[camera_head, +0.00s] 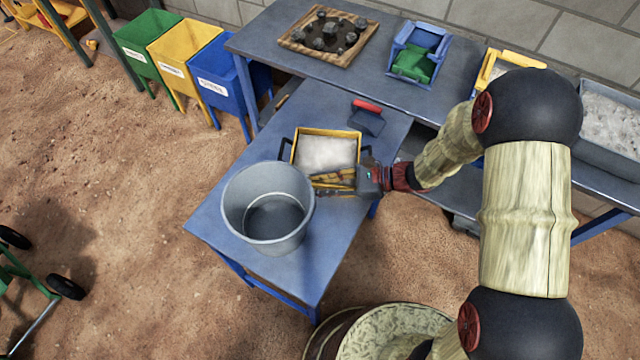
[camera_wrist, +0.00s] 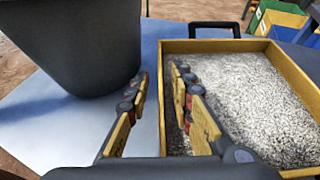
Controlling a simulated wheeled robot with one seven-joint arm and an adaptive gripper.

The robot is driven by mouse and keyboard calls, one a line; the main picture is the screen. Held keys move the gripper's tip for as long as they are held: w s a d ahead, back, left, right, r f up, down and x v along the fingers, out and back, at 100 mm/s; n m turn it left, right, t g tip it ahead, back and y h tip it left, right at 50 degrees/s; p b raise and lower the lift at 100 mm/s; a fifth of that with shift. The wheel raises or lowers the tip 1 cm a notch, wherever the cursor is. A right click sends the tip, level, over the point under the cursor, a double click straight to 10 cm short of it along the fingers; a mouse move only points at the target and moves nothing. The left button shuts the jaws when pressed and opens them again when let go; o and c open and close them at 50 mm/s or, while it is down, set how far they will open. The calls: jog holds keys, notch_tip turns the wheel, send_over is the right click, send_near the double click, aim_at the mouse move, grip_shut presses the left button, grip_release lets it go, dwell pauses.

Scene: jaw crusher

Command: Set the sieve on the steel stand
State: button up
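The sieve appears to be the yellow-framed tray (camera_head: 356,135) with dark side handles, filled with pale gravel, on the small blue table. In the wrist view its yellow frame (camera_wrist: 228,45) fills the right side. A round, open-topped grey metal vessel (camera_head: 236,213) stands just left of it, probably the steel stand; its wall shows in the wrist view (camera_wrist: 75,40). My gripper (camera_head: 314,181) is at the tray's near side, pointing left. In the wrist view my gripper (camera_wrist: 160,78) is open, its fingers apart on either side of the frame's near wall. Contact is unclear.
The blue table (camera_head: 305,270) is clear near its front edge. A red-handled brush-like tool (camera_head: 367,118) lies behind the tray. The bench (camera_head: 270,38) behind holds a rock board (camera_head: 300,60) and a blue-green device (camera_head: 418,50). Coloured bins (camera_head: 222,75) stand left.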

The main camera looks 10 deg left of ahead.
jog(key=p+v, duration=0.3)
jog(key=v, duration=0.8)
jog(key=shift+d+r, duration=0.1)
jog(key=shift+d, duration=0.3)
jog(key=s+d+r+n+t+h, duration=0.2)
jog(key=s+d+r+n+h, duration=0.2)
jog(key=r, duration=0.4)
jog(key=s+d+r+n+t+h, duration=0.2)
jog(key=s+d+r+n+h, duration=0.3)
jog(key=r, duration=0.4)
jog(key=s+d+r+n+t+h, duration=0.2)
jog(key=s+d+r+n+h, duration=0.2)
jog(key=s+d+r+n, duration=0.2)
notch_tip(320, 180, up, 3)
jog(key=shift+s+d+f+n, duration=0.25)
jog(key=shift+d+n, duration=0.3)
jog(key=shift+n, duration=0.65)
